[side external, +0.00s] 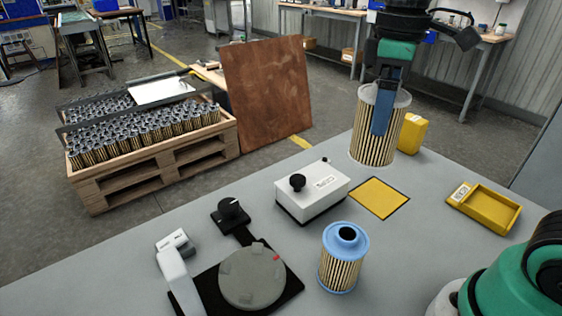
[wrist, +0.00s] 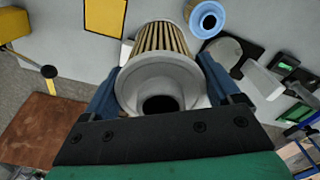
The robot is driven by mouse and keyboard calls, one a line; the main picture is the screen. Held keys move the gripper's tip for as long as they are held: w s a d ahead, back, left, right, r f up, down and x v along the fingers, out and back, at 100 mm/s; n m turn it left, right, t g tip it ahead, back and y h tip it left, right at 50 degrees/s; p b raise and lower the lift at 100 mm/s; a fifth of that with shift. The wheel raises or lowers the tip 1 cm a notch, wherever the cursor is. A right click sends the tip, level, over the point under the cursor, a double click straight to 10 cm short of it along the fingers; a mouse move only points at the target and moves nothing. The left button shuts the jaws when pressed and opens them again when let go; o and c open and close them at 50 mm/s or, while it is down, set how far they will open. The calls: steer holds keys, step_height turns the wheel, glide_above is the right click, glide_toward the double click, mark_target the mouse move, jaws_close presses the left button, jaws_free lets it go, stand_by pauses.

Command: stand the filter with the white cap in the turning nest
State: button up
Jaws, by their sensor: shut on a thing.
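The white-capped filter (side external: 368,148), with tan and dark pleats, is upright near the table's far edge. My gripper (side external: 385,112) is shut on it from above, with blue fingers on either side. In the wrist view the white cap (wrist: 150,80), with its dark centre hole, sits between my gripper's fingers (wrist: 160,88). I cannot tell whether its base touches the table. The turning nest (side external: 252,277), a grey disc with low raised blocks and a red mark, is empty on a black base at front left. It also shows partly in the wrist view (wrist: 226,52).
A blue-capped filter (side external: 341,262) stands right of the nest. A white box with a black knob (side external: 313,192), a yellow square (side external: 380,198), a yellow tray (side external: 485,212) and a yellow block (side external: 413,133) are around. A black knob unit (side external: 231,214) stands behind the nest.

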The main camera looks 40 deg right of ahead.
steer(key=shift+w+a+f+n, duration=0.6)
steer(key=shift+a+f+n, duration=1.6)
steer(key=shift+a, duration=0.9)
steer(key=shift+w+a+f+n, duration=0.65)
steer(key=shift+a+f+n, duration=1.3)
steer(key=shift+a+f, duration=0.9)
steer(key=shift+w+a+f+n, duration=0.6)
steer(key=shift+a+f+n, duration=1.45)
steer(key=shift+a, duration=1.35)
steer(key=shift+f, duration=0.55)
steer(key=o, duration=1.1)
steer(key=shift+r, duration=0.2)
steer(key=shift+r, duration=0.85)
